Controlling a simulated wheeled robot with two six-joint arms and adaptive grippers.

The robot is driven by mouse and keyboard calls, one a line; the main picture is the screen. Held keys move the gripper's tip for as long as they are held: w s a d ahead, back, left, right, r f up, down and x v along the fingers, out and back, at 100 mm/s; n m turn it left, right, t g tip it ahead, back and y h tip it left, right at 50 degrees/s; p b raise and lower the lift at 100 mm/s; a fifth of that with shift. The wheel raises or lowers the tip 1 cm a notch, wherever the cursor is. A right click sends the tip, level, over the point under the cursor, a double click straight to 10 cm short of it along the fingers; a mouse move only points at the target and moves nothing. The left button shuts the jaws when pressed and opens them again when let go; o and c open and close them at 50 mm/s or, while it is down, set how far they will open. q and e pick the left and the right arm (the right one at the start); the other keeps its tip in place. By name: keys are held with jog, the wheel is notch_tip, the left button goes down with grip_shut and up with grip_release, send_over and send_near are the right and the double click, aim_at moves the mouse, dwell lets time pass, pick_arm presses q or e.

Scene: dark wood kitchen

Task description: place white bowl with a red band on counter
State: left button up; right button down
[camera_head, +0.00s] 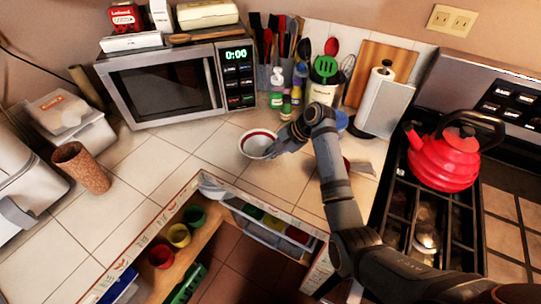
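The white bowl with a red band (250,151) is in the middle of the view, upright over the tiled counter (215,150) in front of the microwave's right end. My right arm reaches in from the lower right. My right gripper (273,150) is at the bowl's right rim and overlaps it in the picture. The fingertips are small and dark there, so I cannot tell whether they are closed on the rim. I also cannot tell whether the bowl rests on the counter or is slightly above it. My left gripper is not in view.
A microwave (165,85) stands behind, with bottles and utensils (290,85) to its right. A red kettle (443,160) sits on the stove. A cork-coloured cup (82,167) stands at left. An open drawer area (190,235) holds coloured cups. Counter left of the bowl is clear.

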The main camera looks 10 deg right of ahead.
jog(key=c, duration=1.5)
grip_release()
jog(key=shift+f, duration=0.1)
pick_arm(q)
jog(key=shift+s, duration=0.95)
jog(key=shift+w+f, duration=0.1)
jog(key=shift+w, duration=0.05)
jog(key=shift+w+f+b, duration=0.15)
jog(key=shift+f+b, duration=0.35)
jog(key=shift+b, duration=0.1)
pick_arm(e)
jog(key=v, duration=1.2)
jog(key=shift+w, duration=0.15)
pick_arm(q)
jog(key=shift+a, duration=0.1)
